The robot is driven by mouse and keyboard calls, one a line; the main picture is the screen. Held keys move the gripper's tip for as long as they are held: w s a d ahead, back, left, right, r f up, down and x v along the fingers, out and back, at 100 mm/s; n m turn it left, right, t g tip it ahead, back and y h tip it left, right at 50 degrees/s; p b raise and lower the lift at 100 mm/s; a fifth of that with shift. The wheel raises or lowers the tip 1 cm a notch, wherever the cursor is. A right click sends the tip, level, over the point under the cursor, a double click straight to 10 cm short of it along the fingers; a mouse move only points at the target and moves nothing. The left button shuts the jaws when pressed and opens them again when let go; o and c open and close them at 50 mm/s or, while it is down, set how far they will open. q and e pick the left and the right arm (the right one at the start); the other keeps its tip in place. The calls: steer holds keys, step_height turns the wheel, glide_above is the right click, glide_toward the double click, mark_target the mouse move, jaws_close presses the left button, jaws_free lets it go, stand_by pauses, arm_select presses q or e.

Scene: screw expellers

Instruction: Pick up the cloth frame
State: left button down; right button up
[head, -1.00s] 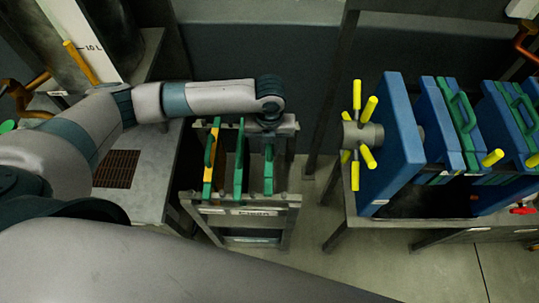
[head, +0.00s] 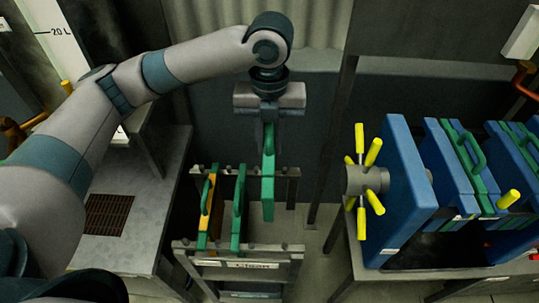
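My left gripper (head: 268,128) is above the right part of a grey rack (head: 240,247) labelled "Clean". It is shut on a green cloth frame (head: 268,190), gripping its top, and the frame hangs upright and raised. The frame's lower end is around the height of the rack's rails. Another green cloth frame (head: 239,207) and an orange frame with a green handle (head: 207,212) stand in the left part of the rack. My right gripper does not show.
A blue filter press (head: 405,190) with yellow handles (head: 369,152) and green frames between its plates stands on a metal stand at the right. A grey metal table with a brown grate (head: 108,214) is at the left. Floor shows between rack and press.

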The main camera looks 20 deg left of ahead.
arm_select(q)
steer(key=shift+r, duration=0.4)
steer(key=shift+f, duration=0.1)
stand_by(0.3)
